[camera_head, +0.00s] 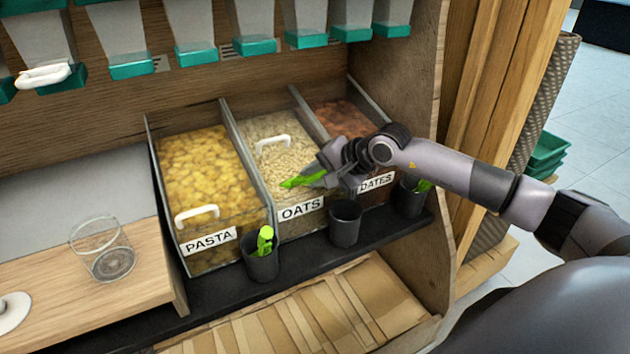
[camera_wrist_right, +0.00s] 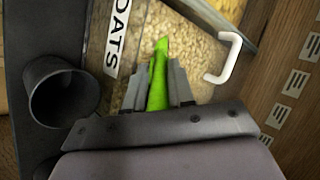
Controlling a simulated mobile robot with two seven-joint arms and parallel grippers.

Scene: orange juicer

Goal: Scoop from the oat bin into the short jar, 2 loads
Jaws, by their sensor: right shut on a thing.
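The oat bin (camera_head: 283,128), labelled OATS, is in the middle of three bins and is full of pale oats with a white handle near its back. My right gripper (camera_head: 318,174) is over the front part of this bin, shut on a green scoop (camera_head: 299,182). In the right wrist view the green scoop (camera_wrist_right: 159,75) sticks out from between the fingers, with oats behind it. Whether it touches the oats I cannot tell. A short clear glass jar (camera_head: 103,250) stands on the wooden counter at the left and looks empty. My left gripper is not in view.
The pasta bin (camera_head: 203,160) and dates bin (camera_head: 343,117) flank the oats. On the black ledge stand an empty dark cup (camera_head: 345,222) and two cups with green tools (camera_head: 262,262), (camera_head: 411,196). Dispensers with green bases (camera_head: 250,48) hang above.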

